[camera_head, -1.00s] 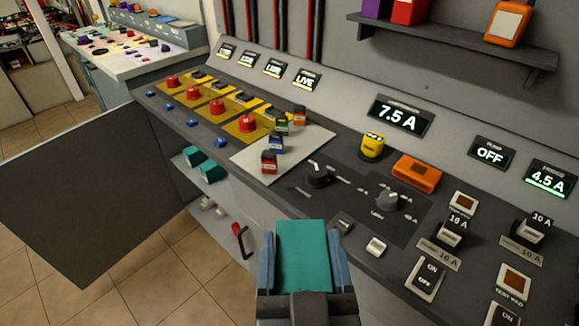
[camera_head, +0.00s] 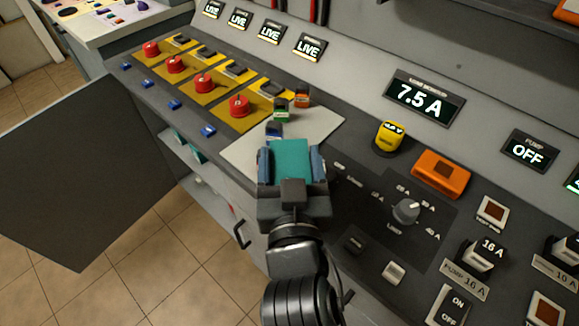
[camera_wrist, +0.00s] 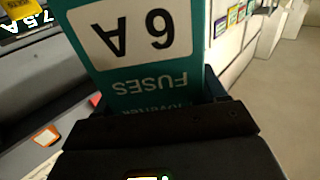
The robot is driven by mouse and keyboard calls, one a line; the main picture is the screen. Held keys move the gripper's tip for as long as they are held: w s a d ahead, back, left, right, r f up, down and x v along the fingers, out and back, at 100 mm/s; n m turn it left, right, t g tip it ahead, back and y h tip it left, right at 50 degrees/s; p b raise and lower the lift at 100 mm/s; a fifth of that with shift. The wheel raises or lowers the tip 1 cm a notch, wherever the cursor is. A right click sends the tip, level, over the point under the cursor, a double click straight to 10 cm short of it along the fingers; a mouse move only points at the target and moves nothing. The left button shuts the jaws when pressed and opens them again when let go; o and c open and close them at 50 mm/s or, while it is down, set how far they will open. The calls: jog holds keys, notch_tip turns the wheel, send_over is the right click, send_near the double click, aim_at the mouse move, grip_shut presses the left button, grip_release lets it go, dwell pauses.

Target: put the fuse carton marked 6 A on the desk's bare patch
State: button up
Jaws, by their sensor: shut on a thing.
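My gripper (camera_head: 291,163) is shut on a teal fuse carton (camera_head: 291,158), one finger on each side. In the wrist view the carton (camera_wrist: 150,70) shows a white label reading "6 A" and the word "FUSES", upside down. In the head view the carton and gripper overlap the front part of a pale bare patch (camera_head: 238,158) on the dark desk. I cannot tell how high the carton is above it. Small blue (camera_head: 273,130), green (camera_head: 281,114) and orange (camera_head: 302,98) blocks stand along the patch's back part. The carton hides some of the patch.
A rotary knob (camera_head: 405,210), a yellow device (camera_head: 389,136) and an orange box (camera_head: 440,174) are to the right. Red buttons on yellow plates (camera_head: 239,106) are to the left. An open door panel (camera_head: 80,180) juts out at left. Teal cartons (camera_head: 190,147) sit on a shelf below.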

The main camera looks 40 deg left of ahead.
jog(key=shift+w+a+f, duration=0.75)
jog(key=shift+w+a, duration=0.1)
jog(key=shift+w, duration=0.2)
jog(key=shift+f+b, duration=0.55)
jog(key=shift+f, duration=1.45)
jog(key=shift+f+b, duration=0.3)
jog(key=shift+b, duration=0.1)
jog(key=o, duration=1.4)
jog(key=shift+o, duration=0.2)
jog(key=shift+r+p, duration=0.4)
jog(key=shift+p, duration=0.2)
jog(key=v, duration=1.2)
jog(key=shift+b, duration=0.3)
